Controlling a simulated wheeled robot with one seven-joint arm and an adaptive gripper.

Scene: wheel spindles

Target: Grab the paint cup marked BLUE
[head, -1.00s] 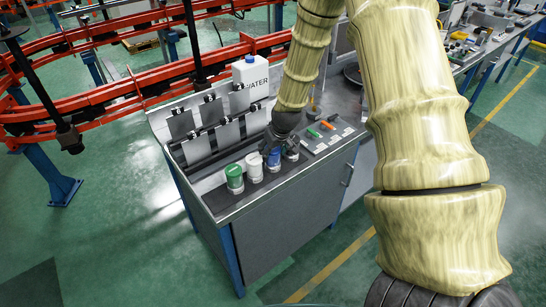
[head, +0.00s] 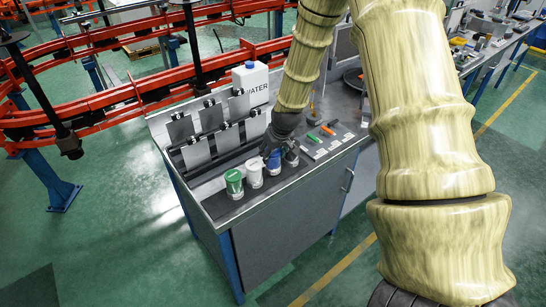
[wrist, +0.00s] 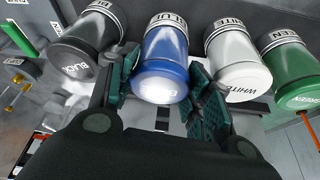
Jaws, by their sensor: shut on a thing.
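The blue paint cup (wrist: 163,62) is in the middle of the wrist view, with part of a BLUE label showing on its white band. My gripper (wrist: 162,98) has one dark green finger pad on each side of the cup and is shut on it. In the head view the blue cup (head: 273,164) stands in the row on the bench, partly covered by my gripper (head: 274,152). I cannot tell whether its base is clear of the bench.
The black cup (wrist: 88,45) and white cup (wrist: 238,62) stand close on either side of the blue one, with the green cup (wrist: 288,72) beyond the white. Clipped panels (head: 197,152) and a WATER jug (head: 250,84) stand behind. Markers (head: 320,132) lie to the right.

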